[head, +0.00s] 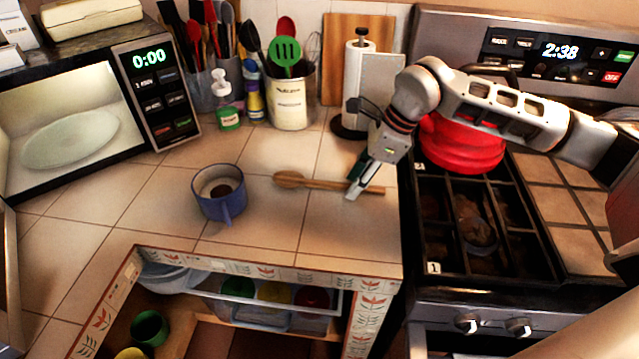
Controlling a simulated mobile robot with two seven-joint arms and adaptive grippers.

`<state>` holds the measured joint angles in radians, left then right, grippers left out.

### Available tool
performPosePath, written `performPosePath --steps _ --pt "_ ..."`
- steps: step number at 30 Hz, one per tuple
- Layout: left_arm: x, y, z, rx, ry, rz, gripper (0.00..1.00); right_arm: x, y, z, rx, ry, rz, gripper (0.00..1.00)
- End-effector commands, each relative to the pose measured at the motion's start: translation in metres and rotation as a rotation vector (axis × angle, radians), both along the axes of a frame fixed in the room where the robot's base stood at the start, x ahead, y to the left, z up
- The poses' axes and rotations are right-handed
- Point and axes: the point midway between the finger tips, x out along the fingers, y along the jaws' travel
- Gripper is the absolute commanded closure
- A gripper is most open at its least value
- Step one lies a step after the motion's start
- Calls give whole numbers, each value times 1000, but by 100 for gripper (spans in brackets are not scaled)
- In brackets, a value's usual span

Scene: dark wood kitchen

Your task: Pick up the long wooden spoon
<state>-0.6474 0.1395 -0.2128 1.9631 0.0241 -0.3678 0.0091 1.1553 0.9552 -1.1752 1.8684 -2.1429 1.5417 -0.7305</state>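The long wooden spoon (322,184) lies on the tiled counter, its bowl to the left and its handle pointing right. My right gripper (354,187) points down at the handle from above, with its fingertips over the handle's right half. The fingers cover a short stretch of the handle, and its right end shows beyond them. The fingers overlap in this view, so I cannot tell whether they are open or closed around the handle. The spoon appears to rest on the counter. My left gripper is not in view.
A blue mug (219,194) stands left of the spoon. A utensil crock (290,101), soap bottle (228,113) and paper towel holder (352,88) stand behind. A stove (480,281) with a red pot (460,146) is at right, an open microwave (85,125) at left.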

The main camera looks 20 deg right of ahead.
Motion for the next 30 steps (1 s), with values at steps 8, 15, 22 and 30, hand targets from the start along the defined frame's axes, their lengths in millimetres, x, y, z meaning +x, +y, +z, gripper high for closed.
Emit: performPosePath --steps 8,15,22,30 --pt "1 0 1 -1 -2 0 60 0 0 1 0 0 -1 100" --pt "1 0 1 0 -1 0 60 0 0 1 0 0 0 100" --pt "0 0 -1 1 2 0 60 1 0 10 1 -3 -1 100" --pt "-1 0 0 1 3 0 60 2 0 54 1 -6 -1 100"
